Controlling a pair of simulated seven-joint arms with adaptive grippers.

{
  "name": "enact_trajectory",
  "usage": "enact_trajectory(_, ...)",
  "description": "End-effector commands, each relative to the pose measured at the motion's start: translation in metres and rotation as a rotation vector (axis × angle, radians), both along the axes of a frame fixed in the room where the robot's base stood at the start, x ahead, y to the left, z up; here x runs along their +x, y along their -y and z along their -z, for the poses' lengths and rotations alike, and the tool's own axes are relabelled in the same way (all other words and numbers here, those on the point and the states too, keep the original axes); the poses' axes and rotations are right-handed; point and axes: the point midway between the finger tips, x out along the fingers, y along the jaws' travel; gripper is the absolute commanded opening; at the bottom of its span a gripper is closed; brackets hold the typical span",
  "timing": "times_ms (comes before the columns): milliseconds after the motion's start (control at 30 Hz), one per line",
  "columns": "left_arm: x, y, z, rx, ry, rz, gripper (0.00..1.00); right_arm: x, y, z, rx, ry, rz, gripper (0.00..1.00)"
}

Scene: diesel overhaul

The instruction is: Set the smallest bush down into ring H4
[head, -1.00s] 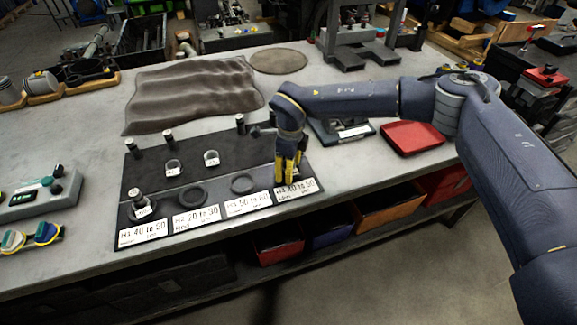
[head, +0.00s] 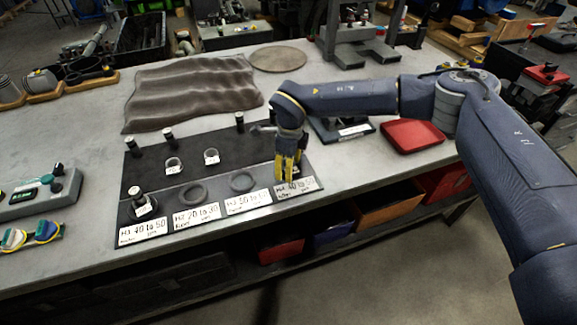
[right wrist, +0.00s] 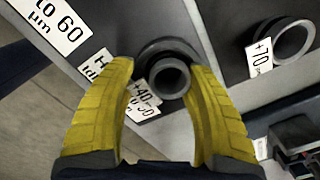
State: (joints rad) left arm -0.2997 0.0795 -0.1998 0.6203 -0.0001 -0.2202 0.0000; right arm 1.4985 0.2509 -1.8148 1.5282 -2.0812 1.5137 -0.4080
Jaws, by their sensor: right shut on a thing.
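My right gripper (head: 287,176) points down over the ring place at the right end of the dark mat. In the right wrist view its yellow fingers (right wrist: 160,72) are shut on a small dark grey bush (right wrist: 168,78). A dark ring, H4 (right wrist: 172,47), shows just behind the bush. I cannot tell whether the bush is inside the ring or just above it. In the head view the fingers hide the bush and most of the ring. The H4 label (head: 297,187) lies in front, reading 40 to 50. My left gripper is not in view.
Rings H2 (head: 194,195) and H3 (head: 242,182) look empty; H1 (head: 145,212) has a part standing in it. Two tagged bushes (head: 173,165) (head: 211,157) stand behind them. Upright dark posts line the mat's back. A red tray (head: 411,137) lies to the right.

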Motion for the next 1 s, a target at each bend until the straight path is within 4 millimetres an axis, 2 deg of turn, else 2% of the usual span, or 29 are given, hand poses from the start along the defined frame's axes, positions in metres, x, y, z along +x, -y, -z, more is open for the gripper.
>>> enact_trajectory(67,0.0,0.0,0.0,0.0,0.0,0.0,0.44,-0.003,0.0,0.003,-0.002,-0.007,-0.002,0.24)
enact_trajectory(100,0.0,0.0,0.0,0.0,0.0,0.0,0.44,-0.003,0.0,0.004,-0.002,-0.008,-0.003,0.56)
enact_trajectory(333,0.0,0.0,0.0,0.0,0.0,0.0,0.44,-0.002,0.0,0.004,-0.003,-0.005,-0.002,0.82)
enact_trajectory(767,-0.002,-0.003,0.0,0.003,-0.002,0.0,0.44,-0.001,0.0,-0.001,-0.001,-0.002,-0.001,0.82)
enact_trajectory(867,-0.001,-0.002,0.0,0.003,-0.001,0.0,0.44,0.0,0.0,-0.011,-0.001,0.0,-0.001,0.82)
enact_trajectory(1000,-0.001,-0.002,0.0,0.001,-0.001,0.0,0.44,-0.001,0.001,-0.033,0.0,0.001,-0.002,0.82)
